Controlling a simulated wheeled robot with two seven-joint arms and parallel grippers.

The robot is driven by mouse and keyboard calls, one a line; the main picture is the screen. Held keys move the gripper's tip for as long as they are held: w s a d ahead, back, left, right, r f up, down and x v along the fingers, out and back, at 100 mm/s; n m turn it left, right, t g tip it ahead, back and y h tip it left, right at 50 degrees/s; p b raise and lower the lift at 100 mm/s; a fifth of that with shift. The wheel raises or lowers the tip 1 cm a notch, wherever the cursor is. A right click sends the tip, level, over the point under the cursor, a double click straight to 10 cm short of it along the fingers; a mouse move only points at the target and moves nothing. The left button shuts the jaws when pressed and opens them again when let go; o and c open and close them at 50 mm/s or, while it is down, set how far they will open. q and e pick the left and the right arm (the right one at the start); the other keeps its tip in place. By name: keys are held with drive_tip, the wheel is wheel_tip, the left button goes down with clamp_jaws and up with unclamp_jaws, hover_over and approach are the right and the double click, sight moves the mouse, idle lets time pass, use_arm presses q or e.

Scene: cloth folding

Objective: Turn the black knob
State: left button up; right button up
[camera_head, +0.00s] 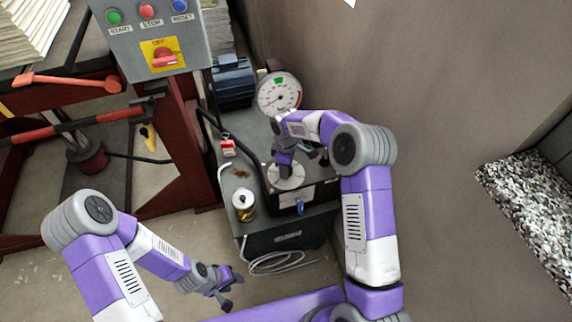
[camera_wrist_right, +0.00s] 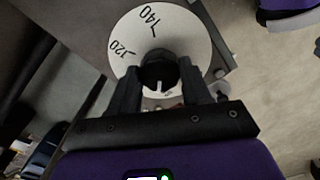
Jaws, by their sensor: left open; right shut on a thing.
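The black knob (camera_wrist_right: 158,70) sits in the middle of a white dial (camera_wrist_right: 195,45) marked 120 and 140, in the right wrist view. A white pointer line shows on the knob. My right gripper (camera_wrist_right: 160,82) has a finger on each side of the knob and is shut on it. In the head view, the white dial (camera_head: 289,181) lies on top of a dark box, and my right gripper (camera_head: 284,163) comes down over it and hides the knob. My left gripper (camera_head: 227,290) is open and empty, low in front of the bench and apart from it.
A round pressure gauge (camera_head: 278,93) stands behind the dial. A metal can (camera_head: 243,205) and a red padlock (camera_head: 228,147) are left of the dark box. A control panel (camera_head: 150,40) with buttons and a red switch is at upper left. A wall rises on the right.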

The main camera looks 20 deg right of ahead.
drive_tip(key=m, duration=0.5)
drive_tip(key=shift+m+p, duration=0.3)
drive_tip(key=shift+p, duration=0.05)
drive_tip(key=m, duration=0.5)
drive_tip(key=shift+p, duration=0.4)
drive_tip(key=m+p, duration=0.1)
drive_tip(key=m, duration=0.4)
drive_tip(key=shift+m, duration=0.4)
drive_tip(key=shift+m+p, duration=0.45)
drive_tip(key=shift+m, duration=1.65)
drive_tip(key=o, duration=1.1)
drive_tip(key=shift+c, duration=0.2)
drive_tip(key=shift+r, duration=0.1)
